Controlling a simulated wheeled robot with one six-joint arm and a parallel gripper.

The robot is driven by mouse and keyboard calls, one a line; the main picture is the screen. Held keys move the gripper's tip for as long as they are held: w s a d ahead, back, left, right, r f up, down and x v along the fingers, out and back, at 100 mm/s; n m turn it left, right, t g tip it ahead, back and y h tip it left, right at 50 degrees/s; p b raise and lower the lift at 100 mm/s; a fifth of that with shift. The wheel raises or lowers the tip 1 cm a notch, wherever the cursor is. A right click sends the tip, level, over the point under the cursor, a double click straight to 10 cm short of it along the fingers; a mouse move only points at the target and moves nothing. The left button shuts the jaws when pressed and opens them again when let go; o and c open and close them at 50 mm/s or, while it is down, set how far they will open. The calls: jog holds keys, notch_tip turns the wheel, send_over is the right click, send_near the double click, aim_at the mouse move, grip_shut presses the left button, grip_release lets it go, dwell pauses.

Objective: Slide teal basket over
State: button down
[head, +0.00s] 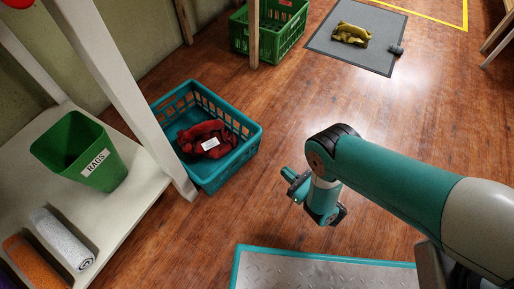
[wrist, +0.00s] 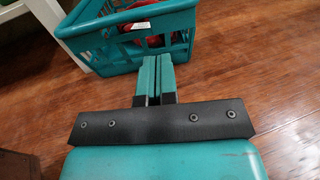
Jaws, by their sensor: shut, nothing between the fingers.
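The teal basket (head: 235,160) stands on the wood floor in the head view, close against a post of the white shelf. A red cloth item with a white tag (head: 205,139) lies inside it. My gripper (head: 291,184) is to the right of the basket and apart from it in the head view. In the wrist view the basket (wrist: 120,50) fills the top, beyond the fingertips. The two teal fingers of my gripper (wrist: 155,60) are together there, with nothing between them. Whether the fingertips touch the basket cannot be told from the wrist view alone.
A white shelf (head: 125,205) at left holds a green rags bin (head: 103,172) and rolled towels (head: 62,240). A green crate (head: 290,32) stands behind a wooden post. A grey mat (head: 385,57) with a yellow item lies at back right. Floor between is clear.

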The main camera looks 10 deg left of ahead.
aim_at(252, 143)
jog(key=b+x, duration=1.2)
jog(key=b, duration=0.1)
jog(key=shift+w+a+f, duration=0.1)
jog(key=shift+a+f, duration=0.1)
jog(key=shift+f, duration=0.15)
jog(key=shift+w+a+r+b, duration=0.3)
jog(key=shift+w+a+b, duration=0.2)
jog(key=shift+b, duration=0.2)
jog(key=shift+a+r, duration=0.1)
